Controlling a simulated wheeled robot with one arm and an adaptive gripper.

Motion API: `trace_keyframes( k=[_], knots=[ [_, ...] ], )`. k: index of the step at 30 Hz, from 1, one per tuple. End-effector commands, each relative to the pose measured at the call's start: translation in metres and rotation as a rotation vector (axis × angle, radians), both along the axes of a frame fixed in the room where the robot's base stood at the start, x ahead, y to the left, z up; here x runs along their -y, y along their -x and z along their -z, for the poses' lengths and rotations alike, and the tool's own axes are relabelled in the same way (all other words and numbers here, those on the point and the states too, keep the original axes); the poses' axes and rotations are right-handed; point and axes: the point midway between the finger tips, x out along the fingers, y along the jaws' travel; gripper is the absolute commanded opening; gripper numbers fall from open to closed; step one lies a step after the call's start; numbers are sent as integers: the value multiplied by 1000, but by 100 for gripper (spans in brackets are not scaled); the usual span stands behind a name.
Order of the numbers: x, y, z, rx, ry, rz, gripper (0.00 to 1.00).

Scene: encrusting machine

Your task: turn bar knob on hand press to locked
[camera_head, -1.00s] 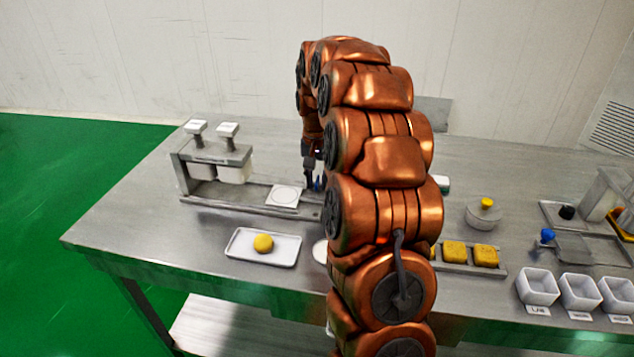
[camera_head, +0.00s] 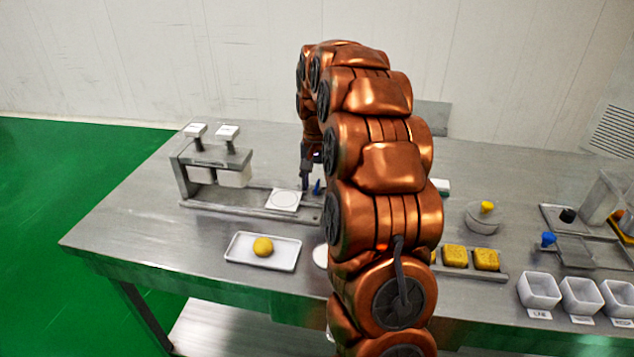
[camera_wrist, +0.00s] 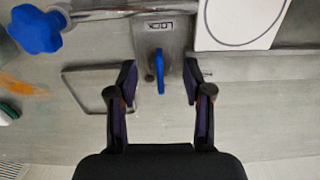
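The hand press (camera_head: 215,163) stands at the left of the table, its rail running right past a white plate (camera_head: 284,199). The blue bar knob (camera_wrist: 160,72) sits at the rail's end by a plate lettered "LOCK" upside down in the wrist view. The bar lies roughly upright in that view, and a bit of it shows in the head view (camera_head: 317,187). My gripper (camera_wrist: 159,80) is open, with one finger on each side of the knob and gaps to both. In the head view my gripper (camera_head: 305,180) is above the rail's right end, partly hidden by my arm.
A blue star-shaped knob (camera_wrist: 38,30) on a metal rod is close at upper left in the wrist view. A white tray (camera_head: 241,255) with a yellow ball (camera_head: 263,246) lies in front of the press. Yellow blocks (camera_head: 455,257) and white bins (camera_head: 540,288) stand at right.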

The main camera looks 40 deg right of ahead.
Motion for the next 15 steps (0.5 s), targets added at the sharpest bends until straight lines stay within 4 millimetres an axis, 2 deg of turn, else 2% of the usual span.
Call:
trace_keyframes(
  k=[9,15],
  knots=[
    [0,0,-2,0,0,-1,51],
    [0,-1,-25,4,2,-1,51]
  ],
)
